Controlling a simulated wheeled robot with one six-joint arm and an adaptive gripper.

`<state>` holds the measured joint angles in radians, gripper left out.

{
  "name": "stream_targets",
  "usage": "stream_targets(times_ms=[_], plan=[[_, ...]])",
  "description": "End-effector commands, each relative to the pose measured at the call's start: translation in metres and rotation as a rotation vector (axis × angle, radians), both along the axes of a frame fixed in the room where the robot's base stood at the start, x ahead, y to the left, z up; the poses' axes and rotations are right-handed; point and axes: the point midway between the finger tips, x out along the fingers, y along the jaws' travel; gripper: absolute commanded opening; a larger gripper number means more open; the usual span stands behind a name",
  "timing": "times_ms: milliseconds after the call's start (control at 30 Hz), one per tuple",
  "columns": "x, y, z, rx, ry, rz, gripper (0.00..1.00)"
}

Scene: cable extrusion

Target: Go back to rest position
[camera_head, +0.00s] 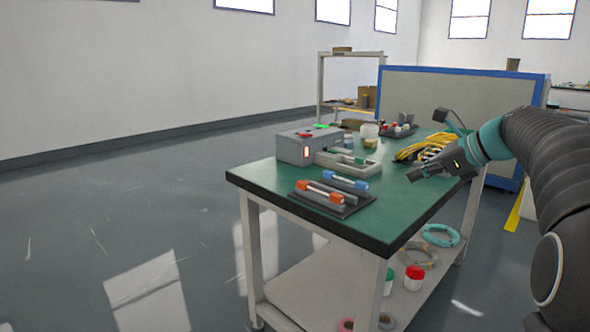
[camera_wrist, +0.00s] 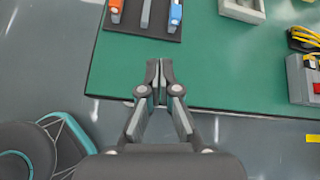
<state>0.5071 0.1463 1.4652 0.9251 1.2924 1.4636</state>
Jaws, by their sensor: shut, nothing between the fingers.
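My gripper (camera_head: 415,175) hangs at the right side of the green-topped table (camera_head: 405,207) in the head view, above its near right part. Its fingers are shut and hold nothing. In the wrist view, my gripper (camera_wrist: 160,72) has its fingertips together over the edge of the green table top (camera_wrist: 225,72). The dark holder with orange-ended and blue-ended pieces (camera_wrist: 155,22) lies ahead of the fingertips, apart from them.
A grey box with a red light (camera_head: 296,147), a light tray (camera_head: 335,163) and yellow cables (camera_head: 420,150) are on the table. Cable coils and jars stand on the lower shelf (camera_head: 315,285). A blue-framed panel (camera_head: 450,95) stands behind. The floor at left is clear.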

Motion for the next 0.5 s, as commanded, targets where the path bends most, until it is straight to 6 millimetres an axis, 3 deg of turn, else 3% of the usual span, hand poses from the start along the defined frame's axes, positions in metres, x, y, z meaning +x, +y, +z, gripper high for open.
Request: stream_targets(times_ms=[267,367,500], plan=[[-0.009,-0.016,-0.051,-0.253,-0.063,0.15,0.0],[-0.027,-0.021,-0.079,-0.411,-0.087,0.263,0.0],[-0.07,-0.01,-0.117,-0.682,-0.133,0.519,0.0]])
